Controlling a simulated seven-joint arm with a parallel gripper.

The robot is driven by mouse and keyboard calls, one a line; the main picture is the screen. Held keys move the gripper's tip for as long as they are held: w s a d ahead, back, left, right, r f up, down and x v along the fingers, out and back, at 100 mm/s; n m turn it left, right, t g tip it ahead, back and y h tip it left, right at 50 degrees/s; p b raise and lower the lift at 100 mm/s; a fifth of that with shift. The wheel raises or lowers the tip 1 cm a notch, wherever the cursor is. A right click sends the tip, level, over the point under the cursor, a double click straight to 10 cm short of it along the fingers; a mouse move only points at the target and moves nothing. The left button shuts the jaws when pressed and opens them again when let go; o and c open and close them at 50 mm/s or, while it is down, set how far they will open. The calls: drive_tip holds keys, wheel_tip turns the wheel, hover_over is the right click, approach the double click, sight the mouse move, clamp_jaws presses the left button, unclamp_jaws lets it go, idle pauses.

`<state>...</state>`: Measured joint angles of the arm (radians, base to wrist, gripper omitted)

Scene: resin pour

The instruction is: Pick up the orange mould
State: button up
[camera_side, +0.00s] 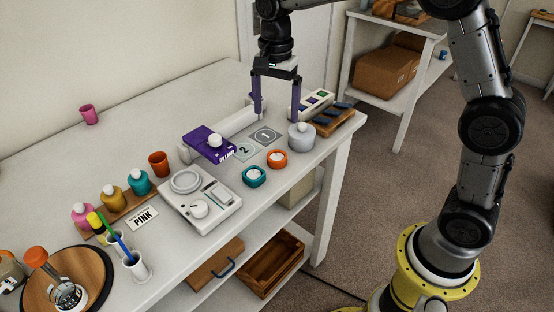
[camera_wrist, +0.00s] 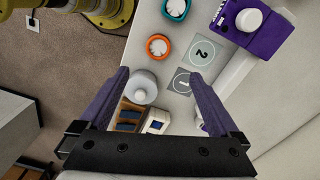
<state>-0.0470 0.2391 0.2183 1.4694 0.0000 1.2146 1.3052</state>
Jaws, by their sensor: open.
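The orange mould (camera_side: 277,159) is a small round ring with a white inside, on the white table near its front edge. It also shows at the top middle of the wrist view (camera_wrist: 158,46). A similar teal mould (camera_side: 255,176) sits to its left in the side view, and it shows in the wrist view (camera_wrist: 176,9). My gripper (camera_side: 275,116) has two purple fingers, spread apart and empty, above the table behind the orange mould. In the wrist view the mould lies beyond the fingertips, not between them.
A grey lidded pot (camera_side: 301,137) stands close right of the orange mould. Numbered pads (camera_side: 265,135) lie behind it. A purple box (camera_side: 209,143), a white scale (camera_side: 200,200) and an orange cup (camera_side: 158,164) stand to the left. A wooden tray (camera_side: 335,121) is at the right.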

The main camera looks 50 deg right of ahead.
hover_over(276, 152)
drive_tip(key=s+a, duration=0.1)
wheel_tip(276, 152, down, 8)
drive_tip(key=shift+r, duration=0.1)
drive_tip(key=shift+s+a+f, duration=0.1)
drive_tip(key=shift+f, duration=1.3)
drive_tip(key=shift+s+a+f, duration=0.1)
drive_tip(key=shift+f, duration=1.25)
drive_tip(key=c, duration=1.4)
drive_tip(key=shift+r, duration=0.15)
